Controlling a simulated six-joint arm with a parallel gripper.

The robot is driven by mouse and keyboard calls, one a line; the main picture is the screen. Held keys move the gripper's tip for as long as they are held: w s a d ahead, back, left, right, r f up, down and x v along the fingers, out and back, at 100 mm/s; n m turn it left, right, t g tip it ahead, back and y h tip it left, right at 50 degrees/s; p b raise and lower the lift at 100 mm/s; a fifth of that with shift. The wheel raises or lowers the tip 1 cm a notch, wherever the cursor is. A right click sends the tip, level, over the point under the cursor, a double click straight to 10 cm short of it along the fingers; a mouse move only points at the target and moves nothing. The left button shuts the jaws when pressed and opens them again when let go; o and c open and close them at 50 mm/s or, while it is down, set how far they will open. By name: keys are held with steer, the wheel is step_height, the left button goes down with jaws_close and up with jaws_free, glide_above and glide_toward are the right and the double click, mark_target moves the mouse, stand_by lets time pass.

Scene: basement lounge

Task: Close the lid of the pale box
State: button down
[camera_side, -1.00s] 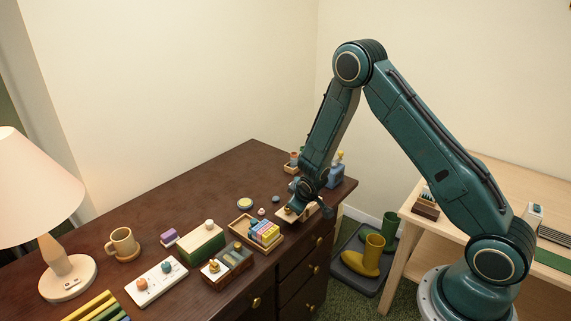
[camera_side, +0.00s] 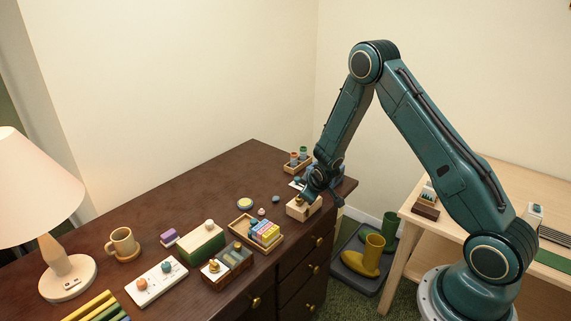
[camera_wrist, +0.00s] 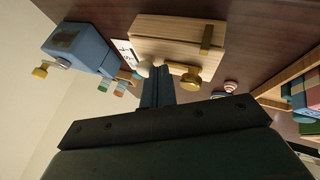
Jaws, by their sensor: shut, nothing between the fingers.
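The pale box (camera_side: 301,211) stands near the right end of the dark desk, partly covered by my gripper in the side view. In the wrist view the pale box (camera_wrist: 170,32) shows a plain wooden face, a brass strip and a brass knob (camera_wrist: 186,72). Its lid looks down in the side view, but I cannot tell whether it is fully flush. My gripper (camera_side: 308,196) is at the top of the box. In the wrist view my gripper (camera_wrist: 158,78) has its fingers together and empty, close beside the knob; contact is unclear.
A blue object with a crank (camera_wrist: 82,45) stands close to the box. A wooden rack (camera_side: 297,163) is behind it. A tray of coloured blocks (camera_side: 262,231) lies to its left, with small round pieces between. The desk's back middle is clear.

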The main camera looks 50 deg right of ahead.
steer(key=shift+d, duration=0.5)
steer(key=shift+r, duration=0.1)
steer(key=v, duration=1)
stand_by(0.4)
